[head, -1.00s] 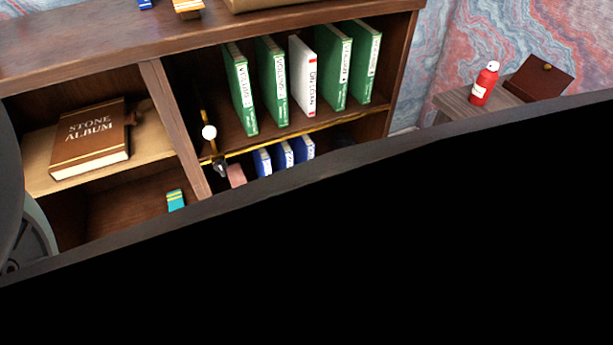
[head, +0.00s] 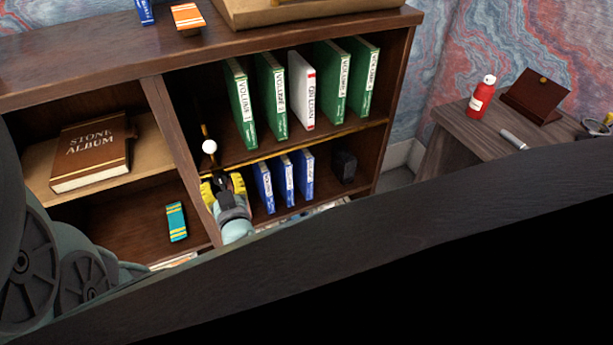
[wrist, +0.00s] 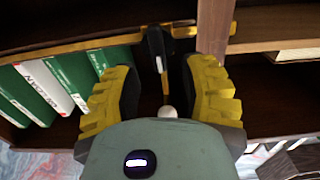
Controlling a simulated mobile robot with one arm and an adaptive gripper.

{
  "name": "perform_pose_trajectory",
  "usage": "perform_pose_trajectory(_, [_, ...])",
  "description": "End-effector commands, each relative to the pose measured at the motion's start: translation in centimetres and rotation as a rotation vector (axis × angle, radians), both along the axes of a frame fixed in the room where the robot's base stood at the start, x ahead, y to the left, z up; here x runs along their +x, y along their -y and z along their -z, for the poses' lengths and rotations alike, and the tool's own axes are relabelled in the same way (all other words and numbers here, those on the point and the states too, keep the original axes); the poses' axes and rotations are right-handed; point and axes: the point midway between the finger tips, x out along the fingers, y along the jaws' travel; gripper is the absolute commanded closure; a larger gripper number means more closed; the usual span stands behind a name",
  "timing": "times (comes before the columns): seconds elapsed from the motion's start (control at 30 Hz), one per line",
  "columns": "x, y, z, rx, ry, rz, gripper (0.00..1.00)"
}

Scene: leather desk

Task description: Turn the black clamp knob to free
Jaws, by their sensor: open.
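The black clamp knob (wrist: 156,42) shows in the wrist view on a brass bar, ahead of my fingertips and roughly between them. A thin rod with a white ball (wrist: 168,112) runs back from near it between the fingers. In the head view the white ball (head: 209,147) is just above my gripper (head: 223,186), which hides the knob there. My gripper also shows in the wrist view (wrist: 162,68), its yellow fingers spread apart with nothing held. I cannot tell whether a finger touches the rod.
Wooden shelves (head: 155,100) hold green and white books, blue books (head: 286,180), a brown stone album (head: 92,150) and a teal box (head: 176,221). A wooden divider stands close beside my gripper. A dark edge (head: 400,215) blocks the lower head view. A red bottle (head: 481,98) stands at right.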

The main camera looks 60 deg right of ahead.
Motion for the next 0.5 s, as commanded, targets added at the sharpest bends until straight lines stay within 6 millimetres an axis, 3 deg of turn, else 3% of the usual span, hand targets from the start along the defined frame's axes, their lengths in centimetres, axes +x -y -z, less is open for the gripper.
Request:
perform_pose_trajectory(0.2, [1.7,1.0,0.0,-0.002,0.001,-0.001,0.58])
perform_pose_trajectory(0.5, [2.4,1.4,-0.1,-0.002,0.002,-0.003,0.58])
